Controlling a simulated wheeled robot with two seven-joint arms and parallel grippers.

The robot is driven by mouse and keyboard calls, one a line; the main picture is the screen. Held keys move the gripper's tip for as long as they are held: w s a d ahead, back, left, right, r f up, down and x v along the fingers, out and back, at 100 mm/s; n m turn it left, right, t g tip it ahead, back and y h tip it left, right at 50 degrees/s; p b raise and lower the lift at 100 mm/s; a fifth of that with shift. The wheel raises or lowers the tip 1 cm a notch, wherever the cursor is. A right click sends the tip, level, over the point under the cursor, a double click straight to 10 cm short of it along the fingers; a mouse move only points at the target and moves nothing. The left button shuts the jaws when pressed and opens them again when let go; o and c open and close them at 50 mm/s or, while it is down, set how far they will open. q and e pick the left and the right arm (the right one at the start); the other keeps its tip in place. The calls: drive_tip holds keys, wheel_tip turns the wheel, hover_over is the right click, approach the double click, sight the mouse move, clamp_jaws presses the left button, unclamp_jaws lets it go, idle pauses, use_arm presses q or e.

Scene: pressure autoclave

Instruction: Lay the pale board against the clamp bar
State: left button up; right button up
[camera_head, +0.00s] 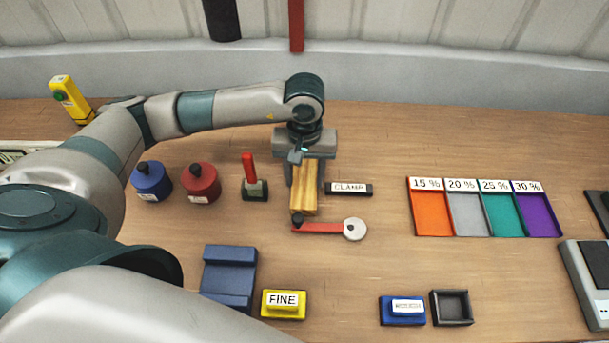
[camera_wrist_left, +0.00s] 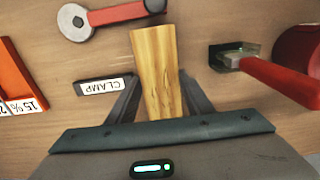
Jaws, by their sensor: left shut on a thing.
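My left gripper (camera_head: 304,180) is shut on the pale board (camera_head: 304,201), a yellowish wood-grained piece. In the left wrist view the board (camera_wrist_left: 155,70) points away between both fingers (camera_wrist_left: 158,90). Its free end is close to a red bar (camera_head: 320,228) with a white round disc and a dark knob; I cannot tell whether they touch. A dark plate labelled CLAMP (camera_head: 349,189) lies right of the board in the head view and also shows in the left wrist view (camera_wrist_left: 104,87). My right gripper is not in view.
Left of the gripper stand a red lever on a dark base (camera_head: 254,188), a red pot (camera_head: 201,184) and a blue pot (camera_head: 151,183). A blue block (camera_head: 229,278) and a yellow FINE block (camera_head: 284,305) lie in front. Coloured trays (camera_head: 431,213) lie right, with free table between.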

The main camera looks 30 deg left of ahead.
use_arm(q)
drive_tip(key=shift+f, duration=0.6)
drive_tip(key=shift+f, duration=0.25)
drive_tip(key=o, duration=1.2)
drive_tip(key=shift+r, duration=0.1)
